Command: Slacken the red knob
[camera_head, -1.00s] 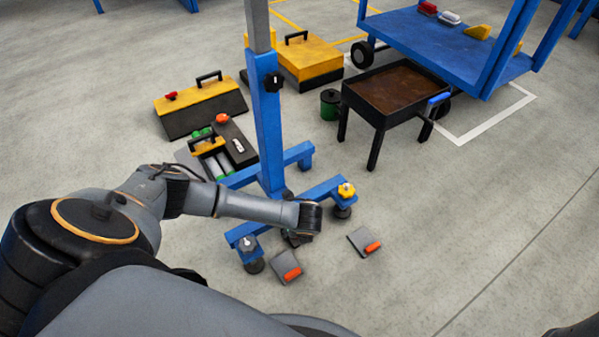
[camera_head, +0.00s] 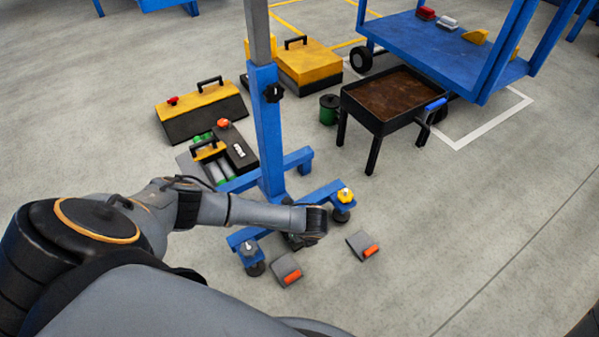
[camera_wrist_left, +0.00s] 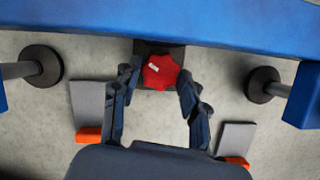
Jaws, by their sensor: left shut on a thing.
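The red knob (camera_wrist_left: 160,72) is a lobed knob with a small white mark, on a dark mount beside the blue beam (camera_wrist_left: 190,22) in the left wrist view. My left gripper (camera_wrist_left: 158,77) has its fingers on both sides of it and is shut on it. In the head view my left wrist (camera_head: 314,225) is low by the blue stand's base (camera_head: 325,190), and it hides the red knob. My right gripper is not in view.
The stand's feet carry a yellow knob (camera_head: 345,195) and a grey knob (camera_head: 249,247). Two grey wedges with orange ends (camera_head: 287,269) (camera_head: 359,243) lie on the floor nearby. Toolboxes (camera_head: 200,110) and a black tray table (camera_head: 390,95) stand behind. Floor at right is clear.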

